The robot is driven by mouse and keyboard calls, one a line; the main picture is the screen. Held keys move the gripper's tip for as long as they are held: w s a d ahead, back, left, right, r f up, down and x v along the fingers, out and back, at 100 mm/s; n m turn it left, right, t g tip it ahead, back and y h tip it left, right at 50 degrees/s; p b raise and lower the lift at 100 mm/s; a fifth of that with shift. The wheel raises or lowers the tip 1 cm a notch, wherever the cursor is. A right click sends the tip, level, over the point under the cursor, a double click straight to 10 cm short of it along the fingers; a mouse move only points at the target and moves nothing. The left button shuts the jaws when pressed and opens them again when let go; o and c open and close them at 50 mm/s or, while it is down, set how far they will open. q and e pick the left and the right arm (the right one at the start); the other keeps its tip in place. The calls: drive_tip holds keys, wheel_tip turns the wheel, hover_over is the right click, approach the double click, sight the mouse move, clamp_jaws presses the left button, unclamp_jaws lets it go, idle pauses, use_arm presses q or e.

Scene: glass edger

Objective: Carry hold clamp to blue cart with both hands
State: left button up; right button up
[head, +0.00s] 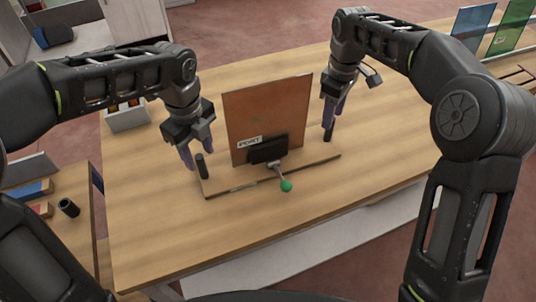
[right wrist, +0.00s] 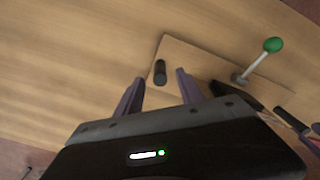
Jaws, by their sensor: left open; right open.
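The hold clamp (head: 272,180) stands on the wooden table: a flat wooden base with a black clamp block, a green-knobbed lever (head: 286,186) and a black upright handle at each end. An upright brown panel (head: 268,112) with a white label is in the block. My left gripper (head: 196,158) is open beside the left handle (head: 202,166), apart or touching, I cannot tell. My right gripper (head: 334,122) is open near the right handle (head: 330,132). In the right wrist view the right handle (right wrist: 160,72) stands just beyond the open fingers (right wrist: 157,88). The blue cart is not identifiable.
Blue (head: 472,26) and green (head: 512,27) panels stand in a rack at the far right. A small light box (head: 127,119) sits at the table's back left. A lower side table (head: 50,235) at left holds a black cylinder (head: 69,207). The table's front is clear.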

sight(203, 169)
use_arm(q)
wheel_tip(203, 169, down, 7)
drive_tip(key=shift+r, duration=0.1)
use_arm(e)
wheel_tip(203, 169, down, 7)
drive_tip(key=shift+r, duration=0.1)
use_arm(q)
drive_tip(key=shift+c, duration=0.5)
use_arm(e)
drive_tip(key=shift+c, duration=0.5)
use_arm(q)
clamp_jaws()
use_arm(e)
clamp_jaws()
